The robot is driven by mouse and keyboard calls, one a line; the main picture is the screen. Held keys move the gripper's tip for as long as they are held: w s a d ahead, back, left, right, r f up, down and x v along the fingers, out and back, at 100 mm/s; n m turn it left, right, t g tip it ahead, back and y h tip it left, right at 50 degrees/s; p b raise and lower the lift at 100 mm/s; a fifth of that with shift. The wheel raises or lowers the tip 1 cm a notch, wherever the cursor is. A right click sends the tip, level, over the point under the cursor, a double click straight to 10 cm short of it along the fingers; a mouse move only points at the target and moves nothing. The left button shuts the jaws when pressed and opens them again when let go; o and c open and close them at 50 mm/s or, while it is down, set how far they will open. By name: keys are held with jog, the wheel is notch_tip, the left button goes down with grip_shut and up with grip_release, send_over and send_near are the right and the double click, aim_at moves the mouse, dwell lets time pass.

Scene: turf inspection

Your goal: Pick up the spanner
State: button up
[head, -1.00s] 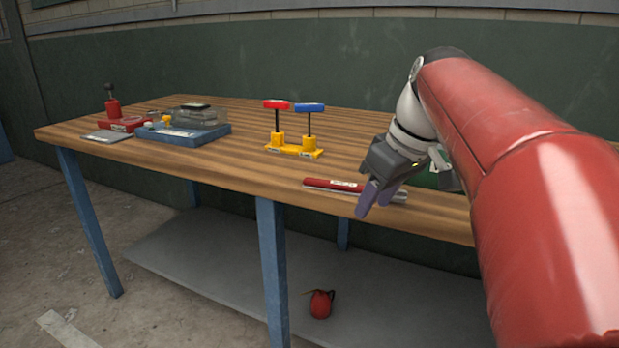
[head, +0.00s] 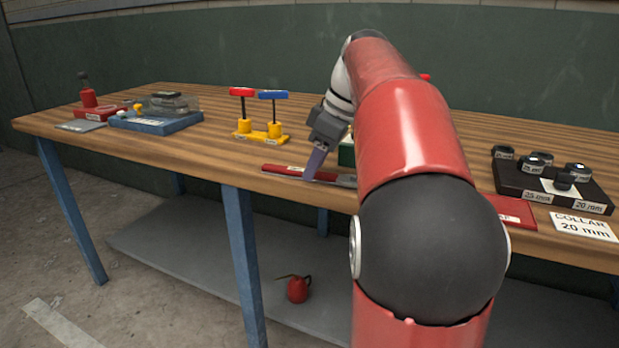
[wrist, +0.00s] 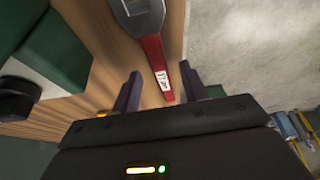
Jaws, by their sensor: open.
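The spanner (head: 282,170) lies on the wooden bench near its front edge in the head view, its red handle toward the left. In the wrist view the spanner (wrist: 152,55) shows a red handle with a white label and a grey head at the top edge, partly cut off. My gripper (head: 313,172) is open at the spanner, with its fingers hiding part of it. In the wrist view my gripper (wrist: 160,90) has one finger on each side of the handle's lower end, with nothing gripped. I cannot tell how high the fingertips are above the bench.
A green block (wrist: 45,55) stands left of the spanner in the wrist view. A yellow stand (head: 262,136) with red and blue T-handles is behind left. A black collar tray (head: 520,185) is at right. The bench's front edge (head: 150,155) is close to the spanner.

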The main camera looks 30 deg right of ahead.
jog(key=shift+w+a+f, duration=0.1)
jog(key=shift+f, duration=0.25)
jog(key=shift+c, duration=0.3)
grip_shut()
jog(key=shift+r, duration=0.2)
